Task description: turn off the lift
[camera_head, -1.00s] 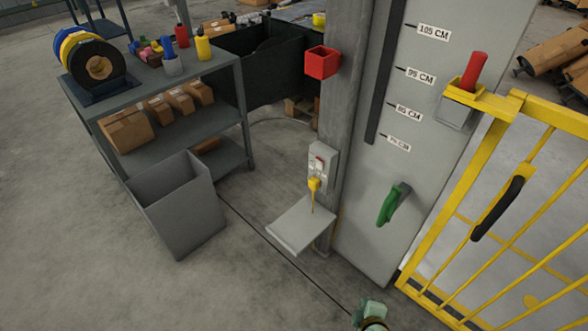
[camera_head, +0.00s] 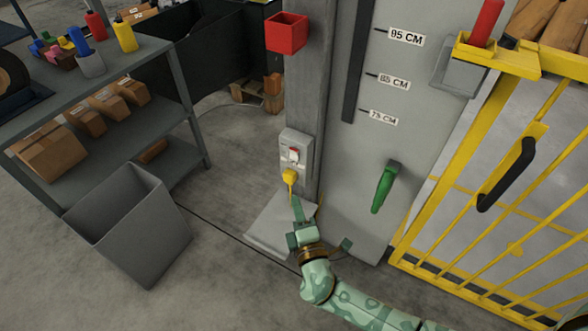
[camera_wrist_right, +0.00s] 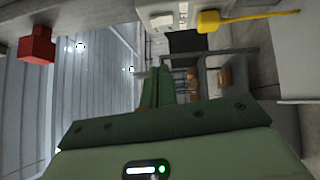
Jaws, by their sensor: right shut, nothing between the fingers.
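The grey switch box (camera_head: 295,152) is mounted on the grey post, with a small red switch (camera_head: 293,154) on its front. A yellow plug (camera_head: 289,176) sits at its lower part, its cord hanging down. In the right wrist view the pale box (camera_wrist_right: 160,14) and yellow plug (camera_wrist_right: 208,21) show at the top edge. My right gripper (camera_head: 296,202) is shut and empty, fingers pointing up, just below the plug and apart from the switch. Its fingers also show in the right wrist view (camera_wrist_right: 157,88). The lift panel (camera_head: 352,180) has height labels and a green handle (camera_head: 383,187). My left gripper is out of view.
A yellow gate (camera_head: 490,190) with a black handle stands at the right. A grey bin (camera_head: 130,222) and a shelf (camera_head: 125,135) with boxes stand at the left. A red box (camera_head: 287,33) is on the post. A grey plate (camera_head: 265,228) lies below the switch box.

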